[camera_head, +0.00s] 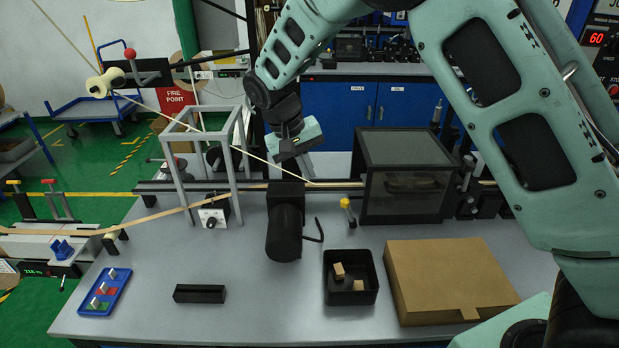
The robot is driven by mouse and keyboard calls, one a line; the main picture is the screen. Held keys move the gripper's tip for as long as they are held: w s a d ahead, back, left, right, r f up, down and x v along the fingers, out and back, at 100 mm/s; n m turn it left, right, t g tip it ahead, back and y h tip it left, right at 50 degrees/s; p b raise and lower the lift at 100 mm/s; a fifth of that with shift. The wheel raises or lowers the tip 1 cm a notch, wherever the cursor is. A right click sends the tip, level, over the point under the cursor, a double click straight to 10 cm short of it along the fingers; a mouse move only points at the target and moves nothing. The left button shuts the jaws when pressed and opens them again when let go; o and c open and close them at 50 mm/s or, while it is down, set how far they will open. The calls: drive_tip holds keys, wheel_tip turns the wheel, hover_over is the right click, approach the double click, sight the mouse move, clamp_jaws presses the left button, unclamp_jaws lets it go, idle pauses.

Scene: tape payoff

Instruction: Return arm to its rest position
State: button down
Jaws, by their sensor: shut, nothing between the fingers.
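My arm, pale green with dark panels, arches in from the right side of the head view. My gripper (306,165) hangs above the back of the grey workbench, pointing down and slightly right. It is shut and holds nothing. It is left of the dark glass-sided box (405,178) and right of the grey open frame (187,165). A tan strand passes close behind or beside the fingertips; I cannot tell whether they touch.
On the grey bench (240,318) stand a black cylindrical motor (284,233), a black bin (350,297) with small tan blocks, a cardboard box (447,275), a blue tray (104,309) and a black block (199,294). A yellow-topped tool (346,206) stands near the glass-sided box.

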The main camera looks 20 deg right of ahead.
idle(0.4)
drive_tip(key=s+a+r+n+y, duration=0.2)
drive_tip(key=s+a, duration=0.1)
drive_tip(key=s, duration=0.5)
drive_tip(key=s+a+r+n+y, duration=0.1)
drive_tip(key=s+a+r+n, duration=0.2)
drive_tip(key=s, duration=0.6)
drive_tip(key=s+n+y, duration=0.1)
drive_tip(key=s+n, duration=0.2)
drive_tip(key=s, duration=1.3)
drive_tip(key=shift+s+d+n, duration=0.15)
drive_tip(key=shift+d+n, duration=0.05)
drive_tip(key=shift+n, duration=0.2)
